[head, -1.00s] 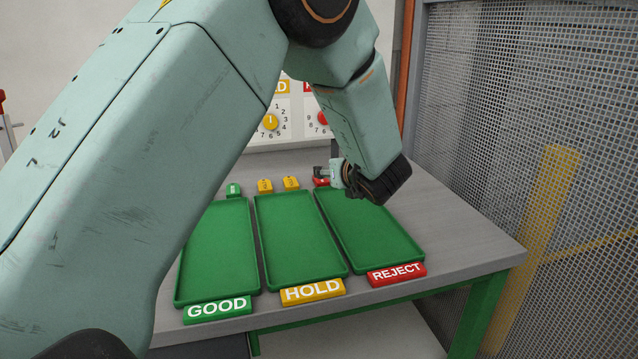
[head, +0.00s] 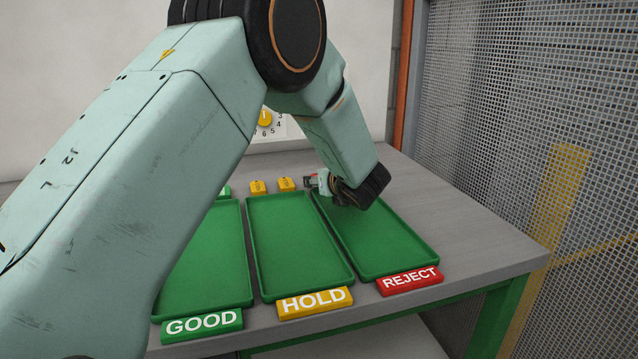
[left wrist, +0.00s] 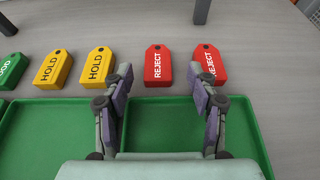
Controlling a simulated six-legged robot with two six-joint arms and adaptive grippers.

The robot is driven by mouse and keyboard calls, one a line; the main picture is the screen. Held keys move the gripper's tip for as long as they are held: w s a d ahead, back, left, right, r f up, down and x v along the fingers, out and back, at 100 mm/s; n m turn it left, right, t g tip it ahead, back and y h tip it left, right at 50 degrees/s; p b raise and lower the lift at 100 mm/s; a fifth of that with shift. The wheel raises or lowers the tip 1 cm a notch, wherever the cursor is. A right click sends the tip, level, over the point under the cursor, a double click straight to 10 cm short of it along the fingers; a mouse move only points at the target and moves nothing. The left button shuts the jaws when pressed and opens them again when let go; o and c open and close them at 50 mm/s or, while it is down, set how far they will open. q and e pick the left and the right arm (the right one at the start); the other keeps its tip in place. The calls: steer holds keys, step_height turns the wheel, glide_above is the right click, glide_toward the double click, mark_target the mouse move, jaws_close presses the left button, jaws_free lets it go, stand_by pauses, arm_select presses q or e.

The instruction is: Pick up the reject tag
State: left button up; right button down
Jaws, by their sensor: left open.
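Two red reject tags lie flat on the grey table behind the trays in the left wrist view. One reject tag (left wrist: 158,66) lies ahead of the gap between my fingers. The other reject tag (left wrist: 211,62) is at the right, partly covered by the right-hand finger. My left gripper (left wrist: 160,82) is open and empty, its fingers reaching over the far edge of a green tray. In the head view my left gripper (head: 311,182) is at the far end of the REJECT tray (head: 375,235), and no red tag shows there. My right gripper is not in view.
Two yellow HOLD tags (left wrist: 96,66) and a green GOOD tag (left wrist: 8,70) lie to the left. The HOLD tray (head: 297,240) and GOOD tray (head: 205,265) are empty. Dark posts stand beyond the tags. A mesh fence (head: 500,130) is at the right.

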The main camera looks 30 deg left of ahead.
arm_select(q)
steer(key=shift+x, duration=1.25)
steer(key=shift+s, duration=0.15)
steer(key=shift+c, duration=0.5)
steer(key=shift+a, duration=0.1)
steer(key=c, duration=0.6)
steer(key=shift+c, duration=1.3)
